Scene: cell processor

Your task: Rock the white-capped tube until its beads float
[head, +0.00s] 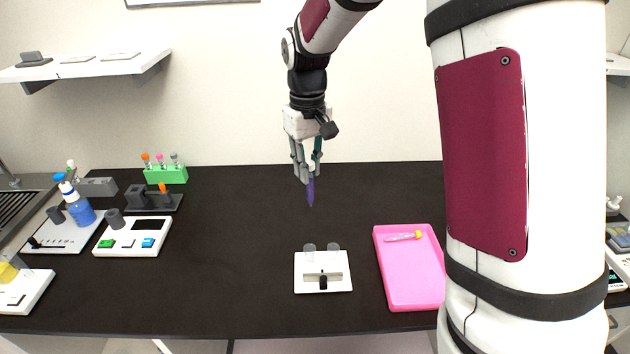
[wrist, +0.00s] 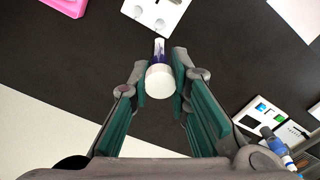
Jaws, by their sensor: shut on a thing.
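The white-capped tube hangs from my gripper (head: 307,170) above the dark table, tip down. Its purple body (head: 311,192) shows below the fingers in the head view. In the wrist view its round white cap (wrist: 160,81) faces the camera between the two green-padded fingers of my gripper (wrist: 160,72), which is shut on the tube. Beyond the cap, a short purple and paler stretch of the tube (wrist: 160,48) shows. The cap is mostly hidden in the head view. Single beads cannot be made out, so I cannot tell whether they float or are settled.
A white device (head: 323,283) with two clear cups stands at the front middle. A green rack (head: 166,175) with several capped tubes and button devices (head: 131,249) stand left. The table's centre is clear.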

